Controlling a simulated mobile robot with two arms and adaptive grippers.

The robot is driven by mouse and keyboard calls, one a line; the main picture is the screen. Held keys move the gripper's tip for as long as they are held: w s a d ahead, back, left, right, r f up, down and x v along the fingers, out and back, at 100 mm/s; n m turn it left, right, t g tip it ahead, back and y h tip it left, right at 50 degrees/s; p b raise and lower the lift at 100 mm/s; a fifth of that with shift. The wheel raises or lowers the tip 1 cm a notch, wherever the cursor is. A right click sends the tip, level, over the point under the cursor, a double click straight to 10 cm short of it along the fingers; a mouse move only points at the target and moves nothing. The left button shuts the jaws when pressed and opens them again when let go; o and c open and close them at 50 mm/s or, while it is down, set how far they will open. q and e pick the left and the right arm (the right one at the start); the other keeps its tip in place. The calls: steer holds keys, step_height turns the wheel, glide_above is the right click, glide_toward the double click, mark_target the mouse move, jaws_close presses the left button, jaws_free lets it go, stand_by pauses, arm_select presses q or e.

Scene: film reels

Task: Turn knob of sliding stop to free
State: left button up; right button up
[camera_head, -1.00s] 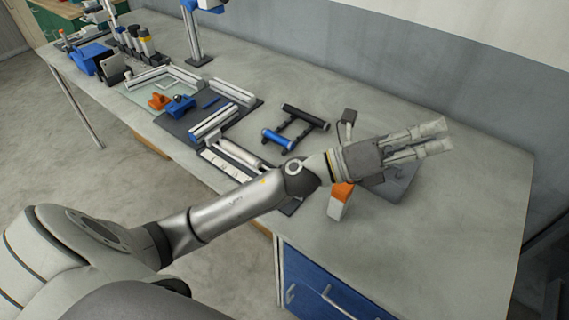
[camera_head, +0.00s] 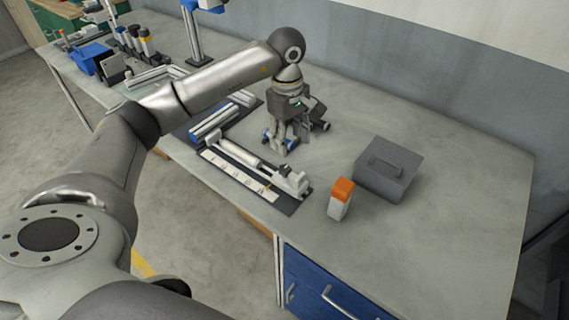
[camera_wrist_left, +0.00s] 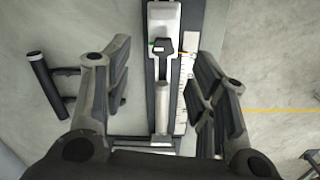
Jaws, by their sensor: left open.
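The sliding stop (camera_head: 292,180) is a light grey block at the right end of a rail with a white scale strip (camera_head: 240,177) on the bench. In the left wrist view its dark knob (camera_wrist_left: 162,47) sits on a pale block, with a small green mark at its left. Other coloured marks are too small to read surely. A pale round rod (camera_wrist_left: 162,105) lies along the rail below the knob. My left gripper (camera_head: 284,148) points down behind the rail, apart from the stop. In the wrist view its open, empty fingers (camera_wrist_left: 163,78) straddle the rail's line.
A dark roller rack (camera_head: 318,124) stands beside and behind my left gripper, partly hidden. An orange-capped white block (camera_head: 341,198) and a grey box with a handle (camera_head: 388,170) stand right of the stop. The bench's right part is clear.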

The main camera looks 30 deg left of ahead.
mark_target(285, 168)
arm_select(q)
steer(key=shift+y, duration=0.3)
steer(key=f+p, duration=0.1)
steer(key=f, duration=0.2)
steer(key=a+f+p, duration=0.1)
steer(key=f, duration=0.3)
steer(key=f+p, duration=0.1)
steer(key=f, duration=0.2)
steer(key=shift+s+a+f, duration=0.1)
steer(key=shift+a+f, duration=0.05)
steer(key=shift+f, duration=0.1)
steer(key=c, duration=1)
